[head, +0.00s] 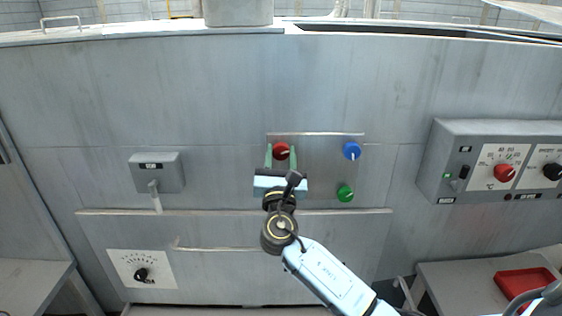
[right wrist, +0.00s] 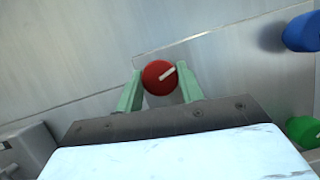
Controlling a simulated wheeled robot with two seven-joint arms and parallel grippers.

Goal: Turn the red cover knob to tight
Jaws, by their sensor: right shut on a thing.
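The red cover knob (head: 281,151) sits on the metal panel, left of the blue knob. My right gripper (head: 281,156) is at it, with one green finger on each side. In the right wrist view the red knob (right wrist: 159,77) lies between the two fingertips (right wrist: 160,80), and its white mark points to the upper right. The gripper is shut on the knob. My left gripper is not in view.
A blue knob (head: 352,150) and a green knob (head: 345,193) are to the right on the same panel. A control box (head: 450,160) juts out at the right. A grey lever box (head: 157,172) is at the left. A red tray (head: 525,281) lies at the lower right.

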